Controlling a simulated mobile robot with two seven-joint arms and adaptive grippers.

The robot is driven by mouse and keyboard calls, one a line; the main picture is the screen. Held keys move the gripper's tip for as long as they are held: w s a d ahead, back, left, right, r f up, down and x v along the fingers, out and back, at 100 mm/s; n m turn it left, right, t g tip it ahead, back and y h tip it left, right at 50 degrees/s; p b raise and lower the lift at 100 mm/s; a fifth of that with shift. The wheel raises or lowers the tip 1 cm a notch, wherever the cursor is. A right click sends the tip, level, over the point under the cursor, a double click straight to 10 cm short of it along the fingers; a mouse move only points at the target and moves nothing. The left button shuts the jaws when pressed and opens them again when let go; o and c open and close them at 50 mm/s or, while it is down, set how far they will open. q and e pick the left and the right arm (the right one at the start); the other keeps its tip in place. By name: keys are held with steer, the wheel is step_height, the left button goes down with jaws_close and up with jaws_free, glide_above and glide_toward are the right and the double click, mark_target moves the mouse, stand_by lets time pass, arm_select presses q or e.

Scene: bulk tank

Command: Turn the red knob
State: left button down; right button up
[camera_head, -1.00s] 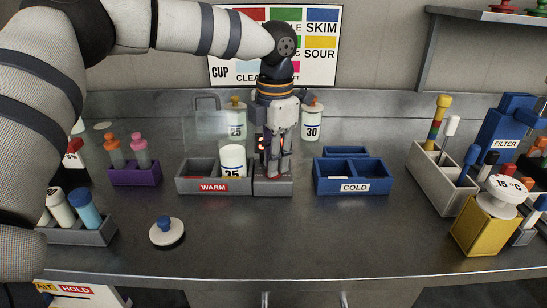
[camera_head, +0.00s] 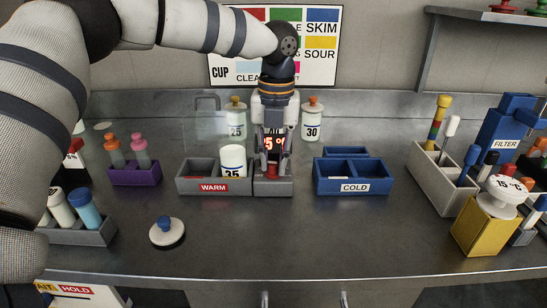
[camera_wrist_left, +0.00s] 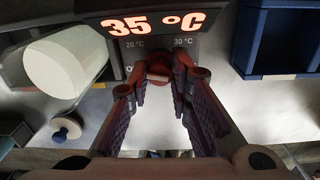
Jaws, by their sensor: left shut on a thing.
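The red knob (camera_wrist_left: 158,68) sits on a grey unit under a lit display (camera_wrist_left: 155,24) that reads 35 °C. Marks 20 °C and 30 °C show beside the knob in the wrist view. In the head view the knob (camera_head: 272,171) shows low between my fingers, on the grey unit (camera_head: 273,187). My left gripper (camera_head: 272,165) points down and is shut on the knob, one finger on each side. The fingers (camera_wrist_left: 157,82) hide parts of its sides. My right gripper is not in view.
A grey WARM box (camera_head: 214,187) holding a white jar (camera_head: 233,160) stands close on the left. A blue COLD box (camera_head: 353,187) is on the right. Bottles marked 25 (camera_head: 236,130) and 30 (camera_head: 312,127) stand behind. The front counter is mostly clear.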

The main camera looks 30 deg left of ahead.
mark_target(276, 163)
arm_select(q)
steer(key=shift+n, duration=1.1)
steer(key=c, duration=1.4)
jaws_free()
steer(key=shift+c, duration=0.2)
step_height(276, 163, up, 12)
steer(key=shift+w+d, duration=0.15)
